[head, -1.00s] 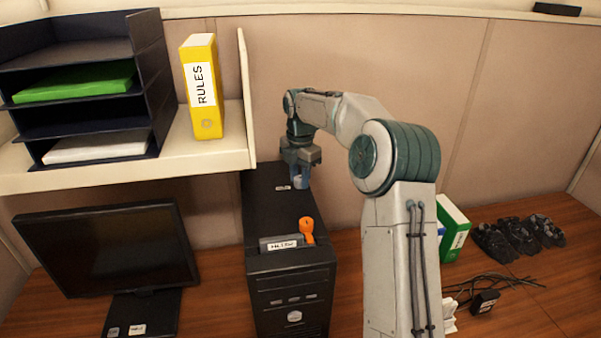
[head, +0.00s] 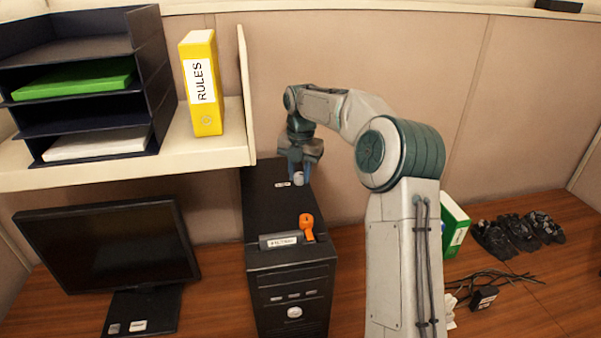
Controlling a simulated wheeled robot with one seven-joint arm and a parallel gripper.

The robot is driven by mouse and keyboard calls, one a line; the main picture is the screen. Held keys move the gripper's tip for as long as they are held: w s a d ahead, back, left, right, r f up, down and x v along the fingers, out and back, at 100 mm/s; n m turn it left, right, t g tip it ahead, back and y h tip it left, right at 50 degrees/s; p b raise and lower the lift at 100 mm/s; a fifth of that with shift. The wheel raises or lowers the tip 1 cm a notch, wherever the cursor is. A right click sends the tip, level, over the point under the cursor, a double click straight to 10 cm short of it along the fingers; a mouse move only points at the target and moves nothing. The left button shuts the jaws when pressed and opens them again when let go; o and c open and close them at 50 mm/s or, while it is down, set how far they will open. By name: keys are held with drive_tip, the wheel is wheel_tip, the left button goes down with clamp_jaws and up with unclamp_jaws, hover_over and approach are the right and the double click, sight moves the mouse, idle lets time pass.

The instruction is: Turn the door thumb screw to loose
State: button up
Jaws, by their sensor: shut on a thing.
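The black computer tower (head: 262,205) stands upright on the desk. The door thumb screw (head: 298,179) is a small pale grey knob on its top, near the back right edge, beside a small white label (head: 283,184). My gripper (head: 299,175) points down over the top of the tower and is shut on the thumb screw. The fingers hide part of the knob, and its turn position cannot be read at this size.
An orange handled item (head: 307,226) and a labelled grey piece (head: 280,241) sit at the tower's front top. A monitor (head: 108,250) and shelf (head: 215,150) with a yellow binder (head: 202,85) are left. Cables (head: 500,277) and dark gloves (head: 515,235) lie right.

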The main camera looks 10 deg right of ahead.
sight(300, 175)
drive_tip(key=o, duration=1)
drive_tip(key=shift+c, duration=0.2)
wheel_tip(300, 175, up, 14)
drive_tip(key=shift+s, duration=0.15)
